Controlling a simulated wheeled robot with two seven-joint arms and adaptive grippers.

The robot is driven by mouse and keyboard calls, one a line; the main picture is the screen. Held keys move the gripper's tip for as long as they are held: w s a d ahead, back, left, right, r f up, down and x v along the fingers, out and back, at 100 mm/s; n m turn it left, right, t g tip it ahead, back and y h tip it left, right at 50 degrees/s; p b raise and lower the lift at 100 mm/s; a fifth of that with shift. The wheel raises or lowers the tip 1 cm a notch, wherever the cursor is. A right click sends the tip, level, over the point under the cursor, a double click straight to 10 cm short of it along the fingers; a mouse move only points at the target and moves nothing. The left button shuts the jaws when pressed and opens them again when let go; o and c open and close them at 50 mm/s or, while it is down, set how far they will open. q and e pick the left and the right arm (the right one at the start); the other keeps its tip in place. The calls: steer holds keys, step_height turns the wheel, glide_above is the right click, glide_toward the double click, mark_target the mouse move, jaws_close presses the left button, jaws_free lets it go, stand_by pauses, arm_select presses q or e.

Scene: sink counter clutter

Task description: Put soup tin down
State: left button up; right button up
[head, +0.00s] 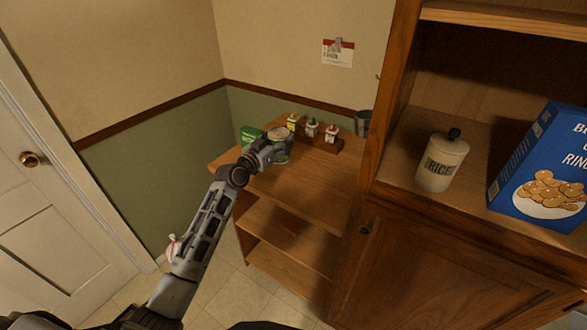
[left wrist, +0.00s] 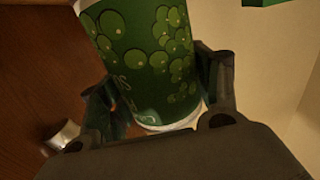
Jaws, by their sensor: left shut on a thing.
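The soup tin (head: 280,134) is green with a pale top and is at the wooden shelf unit's top board (head: 310,180). In the left wrist view the tin (left wrist: 150,45) shows a pattern of round green peas and a pale rim at its lower end. My left gripper (head: 273,150) is shut on the tin, with one finger on each side of it. The left gripper (left wrist: 160,95) hides part of the tin's side. I cannot tell whether the tin touches the board. My right gripper is not in view.
A green box (head: 250,135) stands just left of the tin. Several small bottles (head: 312,127) stand on a wooden rack behind it, and a grey cup (head: 363,122) is at the right. The board's front is clear. A tall cabinet (head: 390,130) borders the right side.

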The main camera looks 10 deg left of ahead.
mark_target(280, 160)
arm_select(q)
steer(key=shift+w+r, duration=0.15)
steer(key=shift+r, duration=0.1)
steer(key=shift+f+b, duration=0.35)
steer(key=shift+f, duration=2.8)
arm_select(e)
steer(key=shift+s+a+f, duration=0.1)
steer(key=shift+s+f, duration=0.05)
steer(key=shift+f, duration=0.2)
arm_select(q)
steer(key=shift+f, duration=0.1)
steer(key=shift+f+b, duration=0.4)
steer(key=shift+f, duration=1.4)
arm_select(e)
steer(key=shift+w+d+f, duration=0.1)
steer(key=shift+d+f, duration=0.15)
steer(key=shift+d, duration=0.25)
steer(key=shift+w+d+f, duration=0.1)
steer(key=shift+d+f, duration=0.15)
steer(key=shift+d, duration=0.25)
